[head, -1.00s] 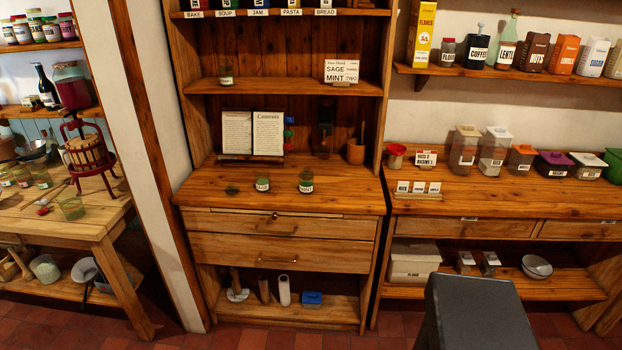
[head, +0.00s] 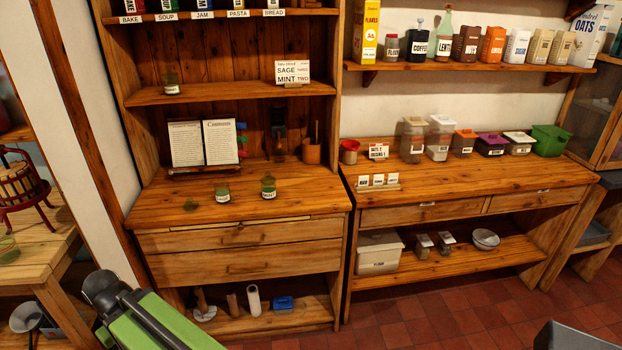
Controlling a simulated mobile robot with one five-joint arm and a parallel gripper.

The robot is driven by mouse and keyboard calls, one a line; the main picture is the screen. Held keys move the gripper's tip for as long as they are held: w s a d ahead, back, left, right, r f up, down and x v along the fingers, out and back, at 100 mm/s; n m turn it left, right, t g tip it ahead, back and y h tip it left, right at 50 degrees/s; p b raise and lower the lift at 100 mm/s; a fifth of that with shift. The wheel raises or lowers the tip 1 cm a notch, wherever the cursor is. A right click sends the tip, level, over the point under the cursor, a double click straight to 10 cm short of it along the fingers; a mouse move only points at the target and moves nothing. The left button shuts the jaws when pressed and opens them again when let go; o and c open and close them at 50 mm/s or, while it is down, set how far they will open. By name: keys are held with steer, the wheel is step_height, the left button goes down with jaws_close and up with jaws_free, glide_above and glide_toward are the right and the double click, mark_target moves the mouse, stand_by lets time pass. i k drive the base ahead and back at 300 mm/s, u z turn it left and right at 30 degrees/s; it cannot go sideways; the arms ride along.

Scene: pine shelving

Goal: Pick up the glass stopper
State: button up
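A small dark green, glassy-looking piece (head: 191,204) lies on the left part of the hutch counter. It may be the glass stopper, but it is too small to tell for sure. A pale green bottle (head: 444,38) on the upper right shelf has a narrow top, and I cannot tell whether a stopper sits in it. A green and black part of my arm shows at the lower left, well in front of the hutch. My gripper itself does not show.
Two labelled green jars (head: 222,194) (head: 268,187) stand right of the small piece on the counter (head: 165,213). An open book (head: 204,144) stands behind it. A pestle and mortar (head: 311,153) is at the back right. The counter's front is clear.

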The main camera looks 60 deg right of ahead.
mark_target(267, 179)
steer(key=z, duration=0.4)
steer(key=i, duration=1)
